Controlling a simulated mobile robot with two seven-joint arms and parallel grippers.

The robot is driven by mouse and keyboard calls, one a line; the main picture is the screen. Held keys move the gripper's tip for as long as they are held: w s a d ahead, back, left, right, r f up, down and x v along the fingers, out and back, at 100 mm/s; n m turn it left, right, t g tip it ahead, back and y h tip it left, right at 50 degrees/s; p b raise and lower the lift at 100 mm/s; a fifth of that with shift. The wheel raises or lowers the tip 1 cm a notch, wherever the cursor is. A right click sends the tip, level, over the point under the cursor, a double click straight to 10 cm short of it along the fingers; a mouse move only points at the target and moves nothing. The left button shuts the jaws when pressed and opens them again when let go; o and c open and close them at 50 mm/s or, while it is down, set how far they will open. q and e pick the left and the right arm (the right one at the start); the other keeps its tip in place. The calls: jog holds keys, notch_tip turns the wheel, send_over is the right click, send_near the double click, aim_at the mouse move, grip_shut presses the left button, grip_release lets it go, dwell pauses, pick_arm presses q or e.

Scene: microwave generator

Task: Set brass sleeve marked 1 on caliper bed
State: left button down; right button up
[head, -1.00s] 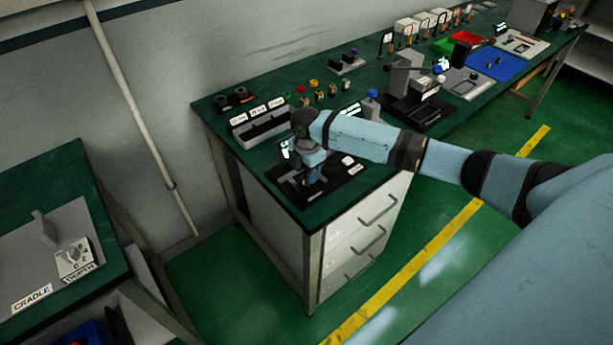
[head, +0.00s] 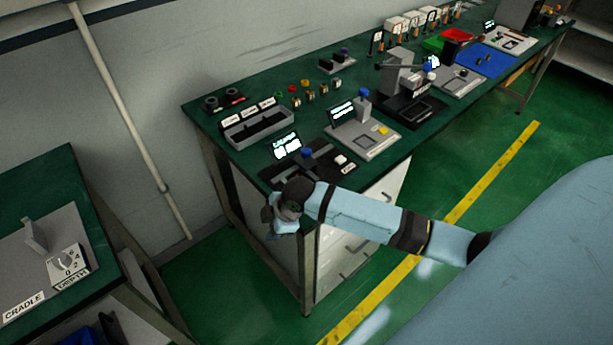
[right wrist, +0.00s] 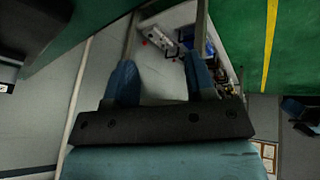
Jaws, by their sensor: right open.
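The black caliper bed (head: 322,168) lies at the near end of the green bench in the head view, with a lit display (head: 287,147) behind it. A small blue-topped piece (head: 307,153) shows on it; I cannot tell whether it belongs to the caliper. Several small brass sleeves (head: 310,96) stand farther back on the bench. Their marks are too small to read, so I cannot pick out sleeve 1. My right gripper (head: 271,214) is off the bench's near-left corner, below the caliper; its open fingers (right wrist: 160,62) hold nothing. My left gripper is out of view.
A grey labelled tray (head: 258,128) sits left of the sleeves. A grey gauge station (head: 362,140) and a black press (head: 408,100) stand right of the caliper. A second bench with a cradle plate (head: 38,262) is at left. Green floor lies between.

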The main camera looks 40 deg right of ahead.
jog(key=s+a+f+m+t, duration=0.1)
jog(key=s+f+m+t, duration=0.1)
jog(key=s+m, duration=0.3)
jog(key=s+a+f+m+t, duration=0.2)
jog(key=s+m+t, duration=0.3)
jog(key=s, duration=0.9)
jog(key=shift+s+a+m, duration=0.15)
jog(key=shift+m, duration=0.35)
